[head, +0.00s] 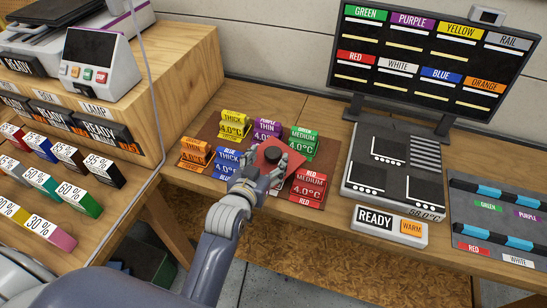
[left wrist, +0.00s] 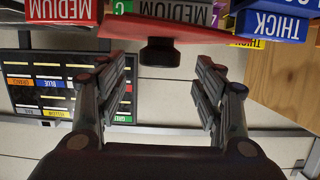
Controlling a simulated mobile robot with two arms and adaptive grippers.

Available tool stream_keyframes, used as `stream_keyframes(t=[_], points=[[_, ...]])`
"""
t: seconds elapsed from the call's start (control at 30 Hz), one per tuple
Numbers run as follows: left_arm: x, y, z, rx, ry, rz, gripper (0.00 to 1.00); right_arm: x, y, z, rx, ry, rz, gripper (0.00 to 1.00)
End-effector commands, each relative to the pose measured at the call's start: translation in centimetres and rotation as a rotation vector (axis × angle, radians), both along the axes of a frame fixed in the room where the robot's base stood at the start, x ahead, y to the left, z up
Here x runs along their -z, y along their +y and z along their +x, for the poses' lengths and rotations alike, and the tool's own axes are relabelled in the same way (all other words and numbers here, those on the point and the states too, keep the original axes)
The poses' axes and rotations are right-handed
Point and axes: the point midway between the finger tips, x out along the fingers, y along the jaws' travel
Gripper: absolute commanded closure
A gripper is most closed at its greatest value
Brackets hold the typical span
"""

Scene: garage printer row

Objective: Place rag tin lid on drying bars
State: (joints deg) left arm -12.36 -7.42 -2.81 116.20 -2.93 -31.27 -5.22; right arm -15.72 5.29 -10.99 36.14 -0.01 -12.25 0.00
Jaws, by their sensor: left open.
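The rag tin lid appears to be the red plate with a dark knob (head: 264,162) among the small labelled boxes on the bench in the head view. The red plate also shows in the left wrist view (left wrist: 190,31), with its black knob (left wrist: 160,52) toward me. My left gripper (head: 272,167) is open at the lid, its fingers spread on either side of the knob; I see no grip on it. A set of dark parallel bars (head: 426,152) lies at the upper right of the grey plate; I cannot tell for certain that these are the drying bars.
Several labelled boxes, such as the red one (head: 308,188) and green one (head: 304,143), stand close around the lid. The grey plate (head: 365,190) has a READY/WARM panel (head: 388,226) in front. A mat with blue-black strips (head: 500,232) lies right. A monitor (head: 430,60) stands behind.

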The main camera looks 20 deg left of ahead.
Motion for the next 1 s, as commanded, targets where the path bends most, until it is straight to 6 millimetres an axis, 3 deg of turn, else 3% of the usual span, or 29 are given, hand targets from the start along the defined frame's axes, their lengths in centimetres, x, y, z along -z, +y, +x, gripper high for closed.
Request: stream_keyframes(t=[0.2,0.3,0.5,0.77,1.0], points=[[0.4,-0.1,2.0,0.000,0.001,-0.001,0.38,-0.8,0.7,-4.1,-0.002,0.063,0.006,0.60],[0.8,-0.2,3.2,-0.001,0.001,-0.001,0.38,-1.3,1.3,-5.1,-0.003,0.075,0.012,0.60],[1.5,-0.3,4.8,0.000,0.000,0.000,0.38,-1.5,1.9,-4.0,-0.005,0.059,0.020,0.60],[1.6,-0.3,5.0,-0.001,0.000,0.000,0.38,-1.6,1.6,-1.6,-0.005,0.021,0.018,0.60],[1.6,-0.3,4.9,-0.001,0.000,0.000,0.85,-1.5,0.8,-2.5,-0.002,0.037,0.008,0.60]])
